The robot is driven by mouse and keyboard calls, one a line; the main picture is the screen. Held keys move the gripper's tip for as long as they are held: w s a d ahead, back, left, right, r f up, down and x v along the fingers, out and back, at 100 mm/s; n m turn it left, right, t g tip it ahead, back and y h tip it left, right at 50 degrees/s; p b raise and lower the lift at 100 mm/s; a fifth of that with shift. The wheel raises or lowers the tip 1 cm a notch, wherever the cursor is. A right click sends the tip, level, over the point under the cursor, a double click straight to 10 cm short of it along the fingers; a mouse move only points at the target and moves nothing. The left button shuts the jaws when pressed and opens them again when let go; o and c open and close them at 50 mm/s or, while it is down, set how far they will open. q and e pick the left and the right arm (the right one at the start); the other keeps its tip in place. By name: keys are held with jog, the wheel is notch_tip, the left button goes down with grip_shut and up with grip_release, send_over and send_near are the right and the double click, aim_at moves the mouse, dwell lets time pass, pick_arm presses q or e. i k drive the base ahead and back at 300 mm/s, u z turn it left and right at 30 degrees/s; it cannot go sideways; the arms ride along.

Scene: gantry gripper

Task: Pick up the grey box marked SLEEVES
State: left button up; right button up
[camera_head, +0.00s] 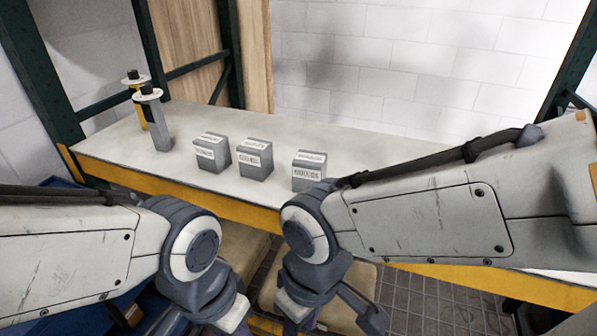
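Three small grey boxes with white labels stand apart in a row on the table: a left box (223,155), a middle box (264,165) and a right box (312,184). The label print is too small to read surely, so I cannot tell which is marked SLEEVES. My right gripper (330,316) hangs in front of the table, below the right box and touching none. Its fingers are spread, with nothing seen between them. My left gripper (232,318) is low at the bottom edge, largely cut off, away from the boxes; its fingers do not show clearly.
The pale table (392,147) has a yellow front edge. Two upright tools with round white discs, a grey one (157,128) and a yellow one (138,100), stand at its left end. Dark green posts flank the table. My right forearm covers its right front; the back is clear.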

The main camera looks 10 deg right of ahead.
aim_at(255, 155)
jog(key=k, duration=0.5)
jog(key=u, duration=0.8)
jog(key=i, duration=1.1)
jog(key=z, duration=0.15)
